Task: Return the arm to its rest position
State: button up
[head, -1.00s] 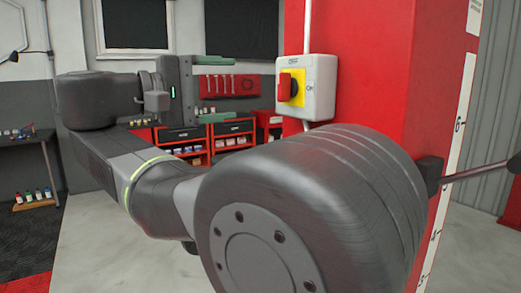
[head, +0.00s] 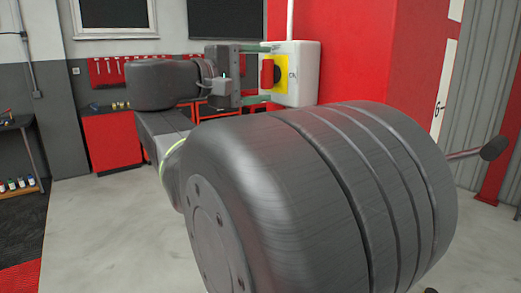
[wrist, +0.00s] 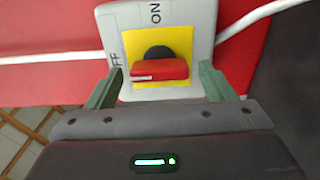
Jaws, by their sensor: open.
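My gripper (head: 264,73) is open in front of a light grey switch box (head: 305,75) on the red pillar. In the wrist view, its two green fingers (wrist: 158,84) stand apart on either side of the red switch handle (wrist: 159,70), with visible gaps. The handle sits on a yellow plate (wrist: 183,43) and lies level in the wrist view. It stands upright in the head view (head: 267,74). The box (wrist: 207,20) carries "ON" at the top and a partly hidden "OFF" at the left in the wrist view. My arm is stretched out towards the box.
The red pillar (head: 365,50) rises behind the box, with a white conduit (head: 290,18) above it. Red cabinets (head: 112,140) and a tool panel (head: 107,70) stand at the back wall. A workbench (head: 15,122) is at the left. The floor (head: 95,215) at left is clear.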

jog(key=shift+d, duration=0.1)
dwell(0.3)
jog(key=b+v, duration=0.3)
jog(key=v, duration=1.1)
jog(key=p+x, duration=0.3)
jog(key=x, duration=1.1)
jog(key=shift+d, duration=0.1)
jog(key=shift+w+f+m+b, duration=0.15)
jog(key=shift+f+m+b, duration=0.05)
jog(key=shift+m+b, duration=0.2)
jog(key=shift+r+m+b, duration=0.1)
jog(key=shift+m+b, duration=0.4)
jog(key=shift+m, duration=0.5)
jog(key=m+b, duration=0.1)
jog(key=m, duration=0.3)
jog(key=shift+r+m+b, duration=0.1)
jog(key=shift+m+b, duration=0.2)
jog(key=m, duration=0.4)
jog(key=shift+r+b, duration=0.15)
jog(key=shift+b, duration=0.2)
jog(key=m, duration=0.4)
jog(key=shift+s, duration=0.2)
